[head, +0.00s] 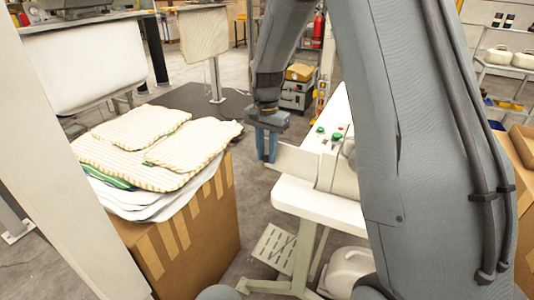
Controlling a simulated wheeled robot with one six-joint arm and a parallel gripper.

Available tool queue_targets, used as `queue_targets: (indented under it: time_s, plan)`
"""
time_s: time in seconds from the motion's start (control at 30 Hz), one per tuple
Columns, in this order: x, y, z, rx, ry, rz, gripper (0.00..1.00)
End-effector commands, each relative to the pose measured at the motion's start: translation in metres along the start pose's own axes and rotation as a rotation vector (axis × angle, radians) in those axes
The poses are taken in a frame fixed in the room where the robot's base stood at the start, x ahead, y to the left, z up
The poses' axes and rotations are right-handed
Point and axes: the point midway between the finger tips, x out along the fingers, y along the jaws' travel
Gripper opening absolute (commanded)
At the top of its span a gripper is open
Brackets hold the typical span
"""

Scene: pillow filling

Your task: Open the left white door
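A white panel (294,160), which looks like the left white door, juts out to the left from the white machine (338,177) on the table. My gripper (266,147) points down with its blue fingers at the left end of this panel. The fingers look close together, with one partly behind the other. I cannot tell whether they touch the panel or hold its edge. My large grey arm hides the right part of the machine, and no second door shows.
A cardboard box (190,238) with striped pillow covers (150,145) stands at the left. A pale post (60,170) is close at the left. Grey floor shows between box and table.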

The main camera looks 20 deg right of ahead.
Motion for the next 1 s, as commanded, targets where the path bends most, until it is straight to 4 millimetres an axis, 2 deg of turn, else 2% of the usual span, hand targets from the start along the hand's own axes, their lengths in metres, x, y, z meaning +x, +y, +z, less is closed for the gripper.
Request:
queue_targets:
  time_s: [0.03, 0.07, 0.43, 0.8, 1.0]
  plan:
    - [-0.001, 0.0, 0.0, 0.0, 0.001, -0.001, 0.33]
    - [0.0, 0.0, 0.0, 0.0, 0.0, 0.0, 0.37]
    - [-0.004, 0.0, -0.001, 0.001, 0.001, -0.001, 0.37]
    - [-0.059, -0.001, -0.001, 0.001, 0.002, -0.003, 0.37]
    - [-0.076, 0.0, 0.0, 0.001, 0.0, 0.0, 0.37]
